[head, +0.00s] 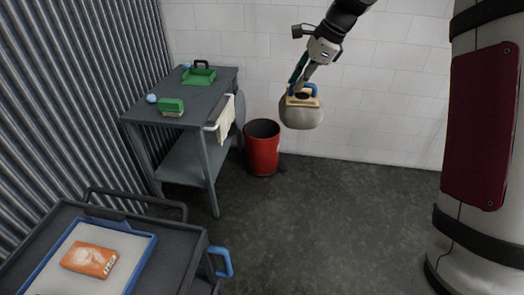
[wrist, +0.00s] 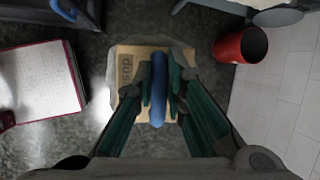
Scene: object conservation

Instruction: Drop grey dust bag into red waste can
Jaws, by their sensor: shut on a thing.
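The grey dust bag (head: 301,116) has a tan cardboard collar and a blue loop handle. My gripper (head: 300,87) is shut on the blue handle (wrist: 158,90), and the bag hangs below it in the air. In the wrist view the tan collar (wrist: 127,70) shows behind the green fingers, and most of the grey bag is hidden. The red waste can (head: 262,148) stands upright on the floor by the wall, open at the top. In the head view it is left of and lower than the bag. The can (wrist: 240,46) is at the upper right in the wrist view.
A grey workbench (head: 205,100) with a green tray (head: 200,76), a green brush (head: 171,107) and a hanging cloth stands left of the can. A dark cart (head: 190,245) with an orange packet (head: 90,259) is at lower left. A column with a red panel (head: 481,125) stands right. The middle floor is clear.

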